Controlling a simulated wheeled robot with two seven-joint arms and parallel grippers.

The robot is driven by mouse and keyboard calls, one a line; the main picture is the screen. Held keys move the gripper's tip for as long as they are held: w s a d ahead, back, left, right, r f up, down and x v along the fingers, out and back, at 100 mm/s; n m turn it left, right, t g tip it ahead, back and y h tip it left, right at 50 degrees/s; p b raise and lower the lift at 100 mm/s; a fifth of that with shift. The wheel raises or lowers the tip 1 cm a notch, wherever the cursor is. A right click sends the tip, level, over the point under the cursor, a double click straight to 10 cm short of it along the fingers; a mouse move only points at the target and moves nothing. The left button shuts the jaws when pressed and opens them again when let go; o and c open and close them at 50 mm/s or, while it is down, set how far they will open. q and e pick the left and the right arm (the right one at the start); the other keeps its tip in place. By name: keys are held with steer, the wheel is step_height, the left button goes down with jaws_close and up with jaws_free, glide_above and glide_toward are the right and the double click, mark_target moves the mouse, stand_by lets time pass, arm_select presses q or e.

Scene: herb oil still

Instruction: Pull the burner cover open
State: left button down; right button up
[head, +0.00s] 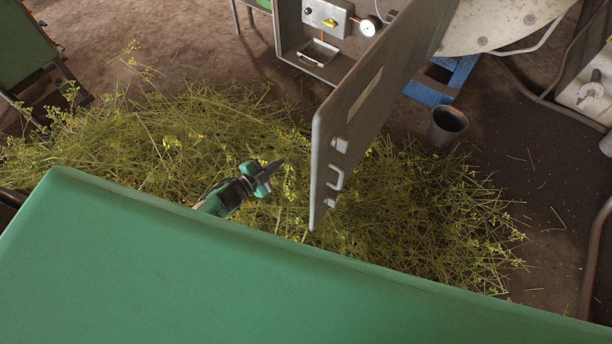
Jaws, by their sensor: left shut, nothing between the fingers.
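The burner cover (352,118) is a flat grey panel with a pale rectangular patch. It stands out at an angle from the burner housing (286,32), and the opening beside it shows. A small pale handle (338,178) sits near the cover's free end, with small fittings above and below it. My left gripper (277,166) is shut and empty, left of the handle, with a visible gap between its tips and the cover. My right gripper is not in view.
A wide heap of cut herbs (190,130) covers the floor under the gripper and cover. A control box (327,18) and gauge (370,26) are at the top.

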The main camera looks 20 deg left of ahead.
arm_select(q)
step_height(320, 180, up, 11)
steer(key=d+m+g+h+b, duration=0.1)
steer(key=d+m+g+h, duration=0.3)
steer(key=m+h, duration=0.6)
steer(key=s+a+r+m+g+b, duration=0.1)
steer(key=s+a+r+m+g, duration=0.15)
steer(key=m+g, duration=0.5)
steer(key=s+a+r+m+g, duration=0.2)
steer(key=s+r+m+g, duration=0.2)
steer(key=m+g, duration=0.35)
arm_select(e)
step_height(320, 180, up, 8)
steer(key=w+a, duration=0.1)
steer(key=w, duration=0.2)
arm_select(q)
steer(key=p+x, duration=0.3)
steer(key=x, duration=1)
steer(key=shift+s+d, duration=0.15)
steer(key=shift+s, duration=0.2)
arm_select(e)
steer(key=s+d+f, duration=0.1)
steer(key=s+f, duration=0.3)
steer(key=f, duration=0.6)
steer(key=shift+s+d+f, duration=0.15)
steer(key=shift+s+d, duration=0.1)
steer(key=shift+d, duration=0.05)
